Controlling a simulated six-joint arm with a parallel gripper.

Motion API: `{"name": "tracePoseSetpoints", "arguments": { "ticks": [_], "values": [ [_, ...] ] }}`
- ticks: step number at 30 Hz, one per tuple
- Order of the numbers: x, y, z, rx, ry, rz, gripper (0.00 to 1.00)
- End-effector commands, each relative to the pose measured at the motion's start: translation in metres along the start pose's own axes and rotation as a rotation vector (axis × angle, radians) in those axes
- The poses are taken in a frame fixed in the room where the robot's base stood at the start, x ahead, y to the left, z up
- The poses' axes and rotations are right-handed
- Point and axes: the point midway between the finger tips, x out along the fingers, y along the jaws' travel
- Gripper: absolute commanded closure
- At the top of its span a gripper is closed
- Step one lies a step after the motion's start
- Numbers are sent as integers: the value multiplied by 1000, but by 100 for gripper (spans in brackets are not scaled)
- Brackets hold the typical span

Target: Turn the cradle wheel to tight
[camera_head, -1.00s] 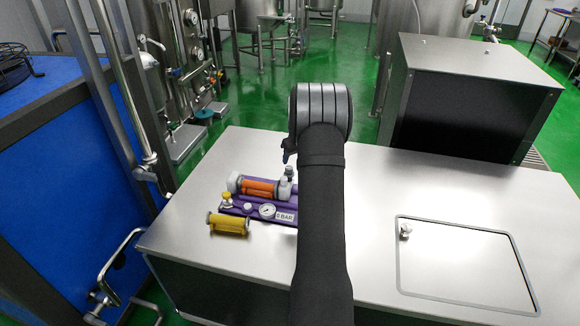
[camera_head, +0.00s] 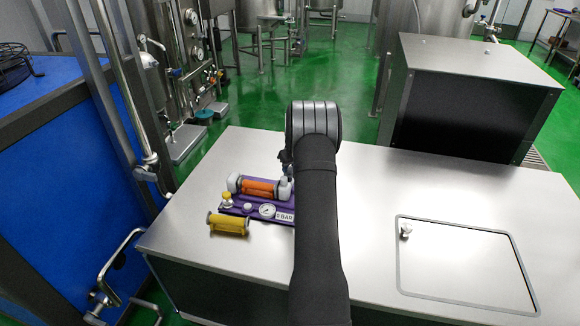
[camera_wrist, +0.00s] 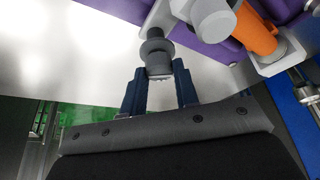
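A purple cradle (camera_head: 238,209) holds an orange cylinder (camera_head: 258,188) between grey-white end blocks on the left of the steel table. The cylinder also shows at upper right in the wrist view (camera_wrist: 256,32). In the wrist view a short grey stepped wheel or knob (camera_wrist: 157,52) sticks out from the cradle's end. My gripper (camera_wrist: 160,72) has its two dark blue fingers apart, one on each side of the wheel's end. I cannot tell whether they touch it. In the head view my arm hides the wheel and most of the gripper.
A yellow cylinder (camera_head: 228,223) lies in front of the cradle. A round gauge (camera_head: 267,210) and a "BAR" label (camera_head: 285,217) sit on the cradle's front. A framed hatch (camera_head: 460,262) is at the right of the table. A steel box (camera_head: 470,95) stands behind. The table's middle right is clear.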

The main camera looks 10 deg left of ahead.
Motion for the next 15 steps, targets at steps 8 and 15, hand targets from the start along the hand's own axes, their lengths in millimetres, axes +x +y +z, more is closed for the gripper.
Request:
{"name": "tracePoseSetpoints", "arguments": {
  "ticks": [8, 15],
  "values": [
    [0, 0, 0, 9, -1, 4, 95],
    [0, -2, 0, 90, -1, 38, 95]
  ]
}}
